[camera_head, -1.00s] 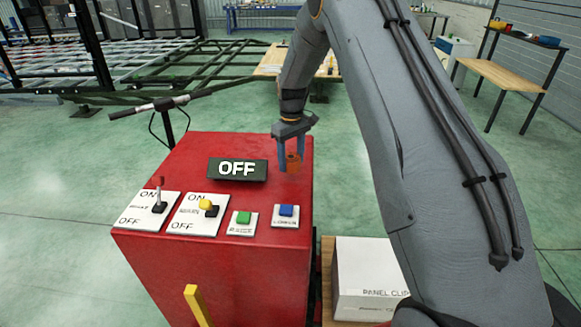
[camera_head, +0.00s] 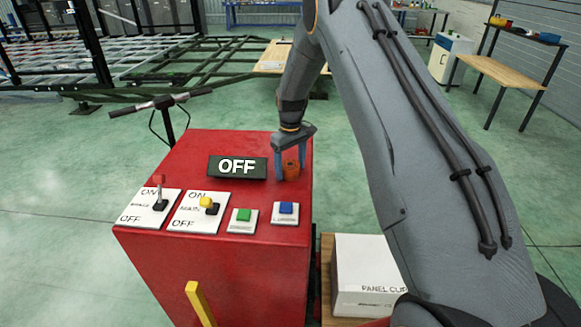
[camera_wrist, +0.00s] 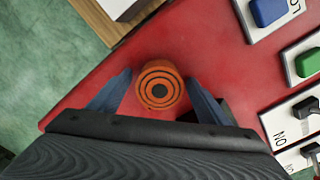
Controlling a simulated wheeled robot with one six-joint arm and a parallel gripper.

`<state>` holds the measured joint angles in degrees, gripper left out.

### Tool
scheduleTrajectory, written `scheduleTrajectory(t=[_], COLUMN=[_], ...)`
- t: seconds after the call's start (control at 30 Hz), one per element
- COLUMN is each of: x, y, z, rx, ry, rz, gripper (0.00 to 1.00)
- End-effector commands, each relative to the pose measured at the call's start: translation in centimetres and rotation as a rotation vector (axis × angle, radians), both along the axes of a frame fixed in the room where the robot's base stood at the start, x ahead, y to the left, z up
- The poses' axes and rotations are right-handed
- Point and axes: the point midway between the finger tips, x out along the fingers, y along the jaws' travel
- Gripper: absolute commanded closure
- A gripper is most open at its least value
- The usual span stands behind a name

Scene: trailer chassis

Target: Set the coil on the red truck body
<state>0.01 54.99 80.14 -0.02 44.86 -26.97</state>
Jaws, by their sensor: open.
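The orange coil (camera_head: 291,171) stands upright on the top of the red truck body (camera_head: 185,152), near its far right corner. In the wrist view the coil (camera_wrist: 159,86) shows end-on as orange and dark rings. My gripper (camera_head: 291,166) is open around it, with one blue finger on each side. In the wrist view, narrow gaps show between the coil and my gripper's fingertips (camera_wrist: 158,79). The coil's base is partly hidden by the fingers in the head view.
A black OFF display (camera_head: 237,167) is left of the coil. A green button (camera_head: 243,215), a blue button (camera_head: 286,209) and lever switches (camera_head: 158,205) are nearer on the same top. A white box (camera_head: 365,275) stands at the lower right. A handlebar (camera_head: 160,103) is beyond.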

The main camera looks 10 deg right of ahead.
Motion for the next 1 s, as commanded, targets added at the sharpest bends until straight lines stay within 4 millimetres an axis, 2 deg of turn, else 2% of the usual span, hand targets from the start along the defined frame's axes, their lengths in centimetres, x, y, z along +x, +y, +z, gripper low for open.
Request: scheduleTrajectory(t=[0.27,0.37,0.7,0.83,1.0], x=[0.1,0.2,0.1,0.1,-0.3], y=[0.0,0.0,0.0,0.0,0.0], z=[1.1,2.6,9.4,11.2,12.3], rx=[0.0,0.0,0.0,0.0,0.0], ry=[-0.001,-0.004,-0.004,-0.002,-0.001], rz=[0.0,0.0,0.0,0.0,-0.005], gripper=[0.29,0.29,0.29,0.29,0.29])
